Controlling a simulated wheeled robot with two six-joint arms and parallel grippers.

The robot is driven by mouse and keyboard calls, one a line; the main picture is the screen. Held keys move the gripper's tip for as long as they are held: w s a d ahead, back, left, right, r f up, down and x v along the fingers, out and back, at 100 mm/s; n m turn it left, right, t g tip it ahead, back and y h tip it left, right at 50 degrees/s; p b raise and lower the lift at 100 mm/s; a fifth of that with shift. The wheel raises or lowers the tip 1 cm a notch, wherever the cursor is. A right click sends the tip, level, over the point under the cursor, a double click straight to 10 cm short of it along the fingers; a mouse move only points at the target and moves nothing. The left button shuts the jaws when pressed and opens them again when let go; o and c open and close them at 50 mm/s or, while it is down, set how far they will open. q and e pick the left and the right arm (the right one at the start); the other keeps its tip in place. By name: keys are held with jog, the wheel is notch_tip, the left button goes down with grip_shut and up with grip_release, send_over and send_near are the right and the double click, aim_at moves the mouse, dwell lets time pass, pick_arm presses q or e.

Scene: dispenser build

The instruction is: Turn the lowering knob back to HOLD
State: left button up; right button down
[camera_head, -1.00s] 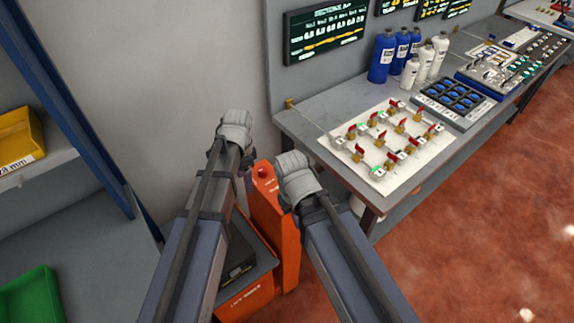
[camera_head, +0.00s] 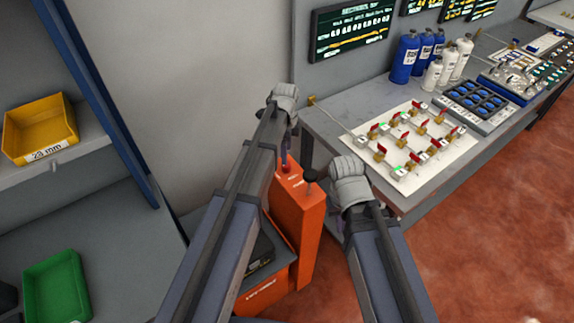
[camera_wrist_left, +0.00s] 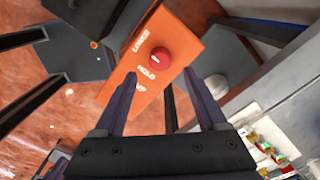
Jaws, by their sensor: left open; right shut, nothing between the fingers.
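The red round knob (camera_wrist_left: 160,58) is on top of the orange lift unit (camera_wrist_left: 135,70), next to the printed words LOWER and HOLD. A small white mark shows on the knob; I cannot tell which word it points to. In the head view the knob (camera_head: 285,164) is partly hidden behind my left arm. My left gripper (camera_head: 291,132) is above it, pointing down. In the left wrist view the left gripper's fingers (camera_wrist_left: 160,76) are open, apart, with the knob ahead between them and not gripped. My right gripper (camera_head: 340,225) is shut and empty, right of the unit.
A black ball-topped lever (camera_head: 310,175) stands on the unit between my arms. A grey workbench (camera_head: 345,105) with a white valve board (camera_head: 440,160) and bottles is at the right. A shelf with a yellow bin (camera_head: 40,130) and green bin (camera_head: 55,285) is at the left.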

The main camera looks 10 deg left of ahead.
aim_at(286, 167)
pick_arm(q)
notch_tip(286, 167, down, 6)
jog(key=b, duration=0.5)
jog(key=shift+f, duration=0.15)
grip_shut()
dwell(0.3)
